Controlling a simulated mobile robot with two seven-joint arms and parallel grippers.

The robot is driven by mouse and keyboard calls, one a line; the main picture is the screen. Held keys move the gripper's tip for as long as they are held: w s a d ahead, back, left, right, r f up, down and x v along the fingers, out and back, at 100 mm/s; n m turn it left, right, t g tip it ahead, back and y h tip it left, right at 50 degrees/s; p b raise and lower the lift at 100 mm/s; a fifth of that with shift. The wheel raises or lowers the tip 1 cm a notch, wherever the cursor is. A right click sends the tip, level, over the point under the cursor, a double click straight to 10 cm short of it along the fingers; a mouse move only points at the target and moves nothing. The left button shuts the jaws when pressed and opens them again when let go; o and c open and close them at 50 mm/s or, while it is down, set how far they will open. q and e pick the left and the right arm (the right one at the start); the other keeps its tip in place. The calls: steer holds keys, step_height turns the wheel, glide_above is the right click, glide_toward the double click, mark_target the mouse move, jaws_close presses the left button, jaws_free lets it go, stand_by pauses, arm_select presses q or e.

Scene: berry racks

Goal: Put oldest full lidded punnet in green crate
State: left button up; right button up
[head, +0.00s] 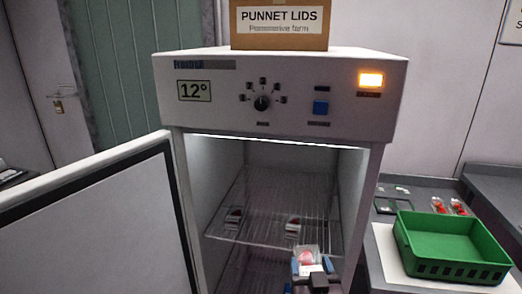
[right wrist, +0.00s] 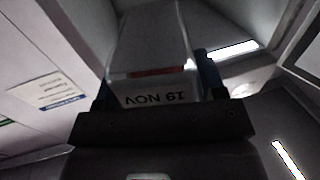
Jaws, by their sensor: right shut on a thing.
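My right gripper (head: 311,267) is shut on a clear punnet (head: 306,252) with red fruit, in front of the open fridge's lower opening. In the right wrist view the held punnet (right wrist: 155,50) sits between the fingers, and its label reads "19 NOV" upside down. My left gripper is out of view.
The fridge door (head: 95,225) stands open at left. A "PUNNET LIDS" box (head: 280,22) is on top of the fridge. Two red-filled packs (head: 448,206) lie on the counter behind the crate. The fridge's right side wall stands between the held punnet and the crate.

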steer(key=s+d+r, duration=0.1)
steer(key=s+d, duration=0.2)
steer(key=d, duration=0.7)
steer(key=shift+s, duration=0.1)
